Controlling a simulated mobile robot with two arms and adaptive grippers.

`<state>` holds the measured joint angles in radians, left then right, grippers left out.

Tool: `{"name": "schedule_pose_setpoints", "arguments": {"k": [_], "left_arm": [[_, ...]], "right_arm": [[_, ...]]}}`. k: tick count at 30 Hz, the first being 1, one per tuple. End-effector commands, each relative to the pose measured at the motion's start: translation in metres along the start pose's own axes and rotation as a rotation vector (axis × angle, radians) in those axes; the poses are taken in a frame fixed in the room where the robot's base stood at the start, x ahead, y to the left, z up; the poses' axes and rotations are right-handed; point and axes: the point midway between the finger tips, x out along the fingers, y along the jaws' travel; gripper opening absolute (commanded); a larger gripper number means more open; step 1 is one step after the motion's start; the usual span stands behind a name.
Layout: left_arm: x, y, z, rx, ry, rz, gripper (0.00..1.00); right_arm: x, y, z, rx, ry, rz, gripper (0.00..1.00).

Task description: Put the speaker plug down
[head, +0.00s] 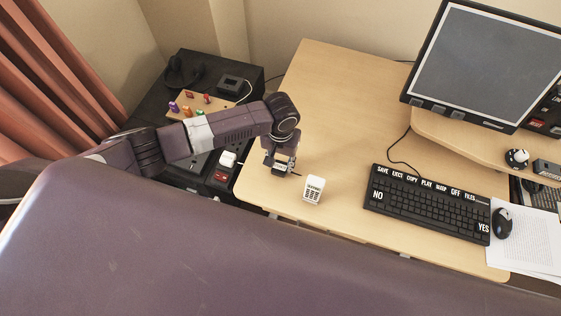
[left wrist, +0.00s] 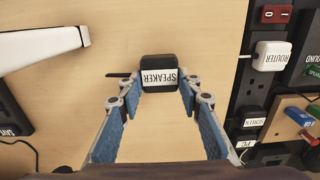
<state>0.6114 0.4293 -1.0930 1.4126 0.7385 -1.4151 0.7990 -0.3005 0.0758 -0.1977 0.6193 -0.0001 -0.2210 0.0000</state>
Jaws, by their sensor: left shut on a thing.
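The speaker plug (left wrist: 159,74) is a black block with a white label reading SPEAKER. In the left wrist view it sits between the fingertips of my left gripper (left wrist: 160,88), which is shut on it. In the head view my left gripper (head: 279,165) points down over the left edge area of the wooden desk (head: 330,100). I cannot tell whether the plug touches the desk top. My right gripper is not in view.
The keyboard (head: 430,205) is further right. A dark cabinet (head: 262,82) with plugs, including the white ROUTER plug (left wrist: 272,56), adjoins the desk's left edge. The desk behind is clear.

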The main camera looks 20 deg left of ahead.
Motion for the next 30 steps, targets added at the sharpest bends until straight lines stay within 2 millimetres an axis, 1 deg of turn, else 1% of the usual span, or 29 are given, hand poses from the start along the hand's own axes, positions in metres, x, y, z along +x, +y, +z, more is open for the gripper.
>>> {"name": "schedule_pose_setpoints", "arguments": {"k": [3,7,8,12,20,23,26,29,30], "left_arm": [[0.000,0.000,0.000,0.000,0.000,0.000,0.11],[0.003,0.000,0.000,0.000,0.000,0.000,0.11],[0.003,0.000,0.000,0.000,0.000,0.000,0.36],[0.002,0.000,0.000,0.000,0.000,0.000,0.50],[0.002,0.000,0.000,0.000,0.000,0.000,0.50],[-0.003,0.000,-0.001,0.000,0.001,0.000,0.50],[-0.015,0.000,-0.001,0.000,0.002,0.001,0.50],[-0.034,0.000,-0.001,0.001,0.004,0.002,0.50],[-0.043,0.001,-0.002,0.000,0.005,0.003,0.50]], "right_arm": [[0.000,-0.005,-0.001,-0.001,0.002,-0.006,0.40],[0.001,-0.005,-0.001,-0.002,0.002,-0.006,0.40],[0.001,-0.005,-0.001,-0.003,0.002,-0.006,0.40],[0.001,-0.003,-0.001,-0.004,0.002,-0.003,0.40],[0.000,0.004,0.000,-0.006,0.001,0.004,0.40],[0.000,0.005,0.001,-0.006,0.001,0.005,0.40],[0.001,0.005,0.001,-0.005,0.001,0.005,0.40],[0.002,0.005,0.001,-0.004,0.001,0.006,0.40],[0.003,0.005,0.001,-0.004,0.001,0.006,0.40]]}}
